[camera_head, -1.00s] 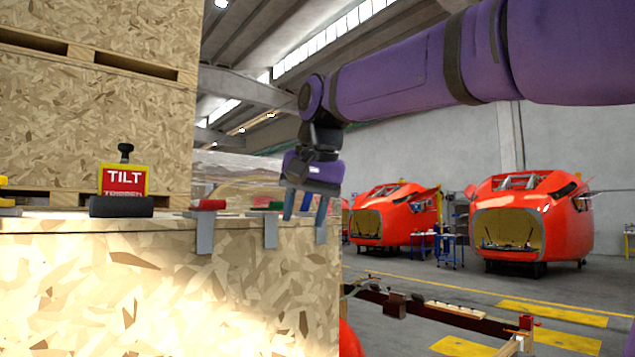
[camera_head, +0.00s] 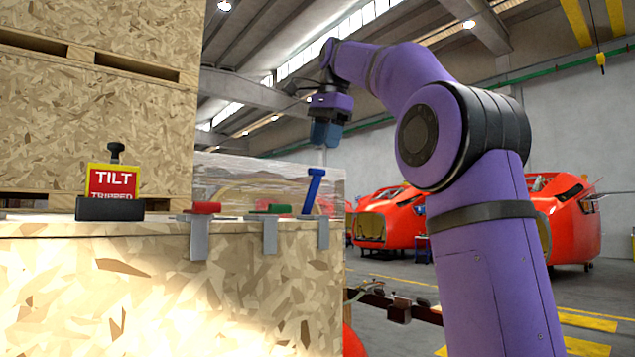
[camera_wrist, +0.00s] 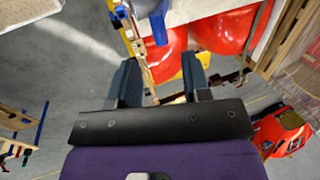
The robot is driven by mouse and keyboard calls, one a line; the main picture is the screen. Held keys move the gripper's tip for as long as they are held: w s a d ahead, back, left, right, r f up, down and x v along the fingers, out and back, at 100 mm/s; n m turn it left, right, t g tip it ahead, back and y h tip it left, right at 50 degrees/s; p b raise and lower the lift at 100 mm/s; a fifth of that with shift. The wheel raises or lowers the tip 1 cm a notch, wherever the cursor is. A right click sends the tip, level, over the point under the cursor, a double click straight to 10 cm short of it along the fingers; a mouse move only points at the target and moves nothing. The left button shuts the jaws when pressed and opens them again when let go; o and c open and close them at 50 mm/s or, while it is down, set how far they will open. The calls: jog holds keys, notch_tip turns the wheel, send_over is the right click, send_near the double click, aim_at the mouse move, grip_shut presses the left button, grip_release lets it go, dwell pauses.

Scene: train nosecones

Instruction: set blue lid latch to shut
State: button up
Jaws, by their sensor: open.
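The blue lid latch (camera_head: 313,190) is at the right end of the crate's front top edge in the head view. Its blue handle stands up, leaning slightly right, above a grey metal plate that hangs over the crate's front. My gripper (camera_head: 326,138) is above the latch and a little to its right, apart from it. In the wrist view my gripper (camera_wrist: 160,64) has its two dark fingers spread with nothing held between them. A blue part shows at the top edge of the wrist view; I cannot tell whether it is the latch.
A red latch (camera_head: 207,207) and a green latch (camera_head: 270,209) lie flat along the same edge of the wooden crate (camera_head: 180,290). A yellow and red TILT sign (camera_head: 113,181) stands to the left. Wrapped goods (camera_head: 260,178) lie behind. Red nosecones (camera_head: 390,215) stand further back.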

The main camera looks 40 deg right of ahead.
aim_at(317, 180)
jog(key=x, duration=1)
jog(key=shift+c, duration=0.2)
grip_shut()
